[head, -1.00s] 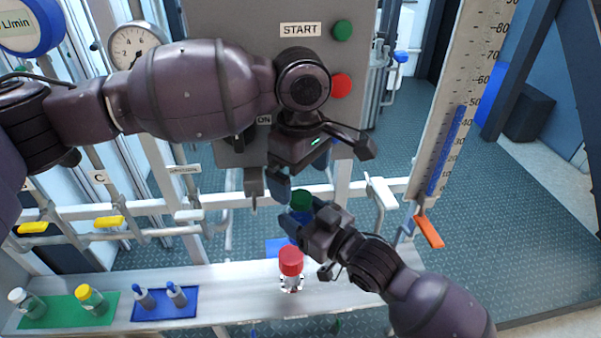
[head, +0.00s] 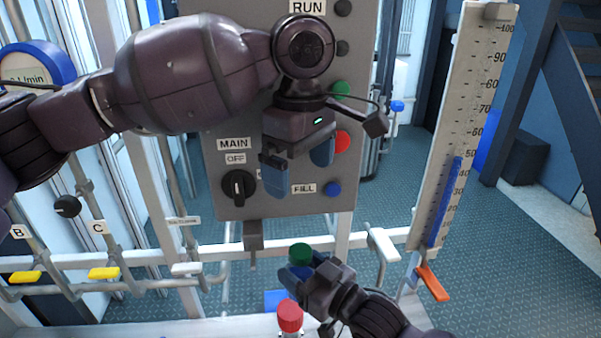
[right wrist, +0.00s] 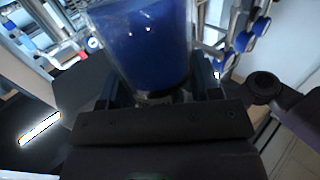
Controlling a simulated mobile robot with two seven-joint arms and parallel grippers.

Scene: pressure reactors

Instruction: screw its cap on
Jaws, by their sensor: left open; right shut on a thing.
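My right gripper (head: 300,275) is shut on a container of blue liquid. In the right wrist view the clear-walled blue container (right wrist: 155,50) stands up between the fingers. In the head view the gripper mostly hides it. A green cap (head: 300,254) sits on top of it; I cannot tell how tightly it is seated. My left gripper (head: 299,166) is open and empty, with its blue fingers apart, above the green cap and in front of the control panel.
A red-capped bottle (head: 290,318) stands on the shelf just below my right gripper. The grey control panel (head: 225,185) is behind my left gripper. A pipe rail with yellow valve handles (head: 104,273) runs across, and a scale board (head: 462,120) with an orange handle (head: 432,282) is at right.

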